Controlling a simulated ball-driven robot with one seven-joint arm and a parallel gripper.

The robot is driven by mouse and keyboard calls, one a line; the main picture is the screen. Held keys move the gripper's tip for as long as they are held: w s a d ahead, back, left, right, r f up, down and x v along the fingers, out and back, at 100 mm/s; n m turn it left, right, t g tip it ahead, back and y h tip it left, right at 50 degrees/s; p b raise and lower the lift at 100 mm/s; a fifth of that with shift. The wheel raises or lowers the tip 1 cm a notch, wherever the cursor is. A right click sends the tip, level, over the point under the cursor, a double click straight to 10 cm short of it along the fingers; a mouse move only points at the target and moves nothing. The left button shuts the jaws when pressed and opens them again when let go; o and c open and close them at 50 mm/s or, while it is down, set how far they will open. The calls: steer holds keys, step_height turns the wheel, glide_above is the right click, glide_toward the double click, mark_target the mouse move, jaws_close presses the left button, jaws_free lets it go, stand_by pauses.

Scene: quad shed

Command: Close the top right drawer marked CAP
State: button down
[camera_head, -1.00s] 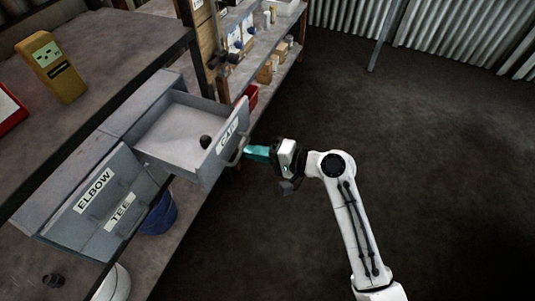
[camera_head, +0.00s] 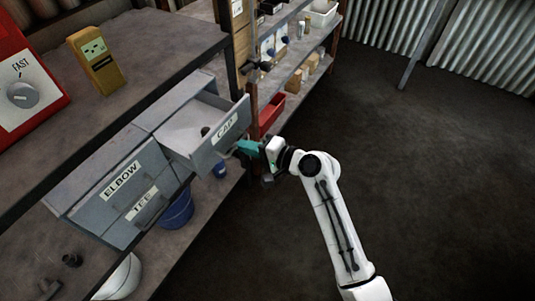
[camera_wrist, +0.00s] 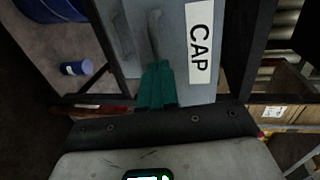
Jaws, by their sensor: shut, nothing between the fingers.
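The grey drawer marked CAP (camera_head: 222,133) is pulled partly out of the top right of the grey drawer cabinet (camera_head: 147,118). A small dark round piece lies inside it. Its front and handle also show in the wrist view (camera_wrist: 200,45). My gripper (camera_head: 242,147), with teal fingers, is shut and empty at the drawer front, by the handle. In the wrist view the teal fingertips (camera_wrist: 156,75) lie over the lower end of the handle; I cannot tell if they touch. The drawers marked ELBOW (camera_head: 130,172) and TEE (camera_head: 142,205) look shut.
A bench top (camera_head: 140,45) above the cabinet carries a yellow device (camera_head: 95,62) and a red box with a FAST dial (camera_head: 22,90). A blue bucket (camera_head: 177,211) stands below. Shelves with a red bin (camera_head: 271,115) are behind. Floor at right is clear.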

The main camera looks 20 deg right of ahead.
mark_target(208, 129)
steer(key=x, duration=0.3)
steer(key=r+b+x, duration=0.1)
steer(key=x, duration=0.3)
steer(key=r+x, duration=0.1)
steer(key=x, duration=0.3)
steer(key=shift+w+a+b, duration=0.1)
steer(key=shift+w+b, duration=0.15)
steer(key=shift+b, duration=0.05)
steer(key=shift+w+a+r, duration=0.1)
steer(key=shift+w+a, duration=0.05)
steer(key=shift+w, duration=0.1)
steer(key=shift+w+r, duration=0.1)
steer(key=shift+r, duration=0.1)
steer(key=shift+a+r, duration=0.1)
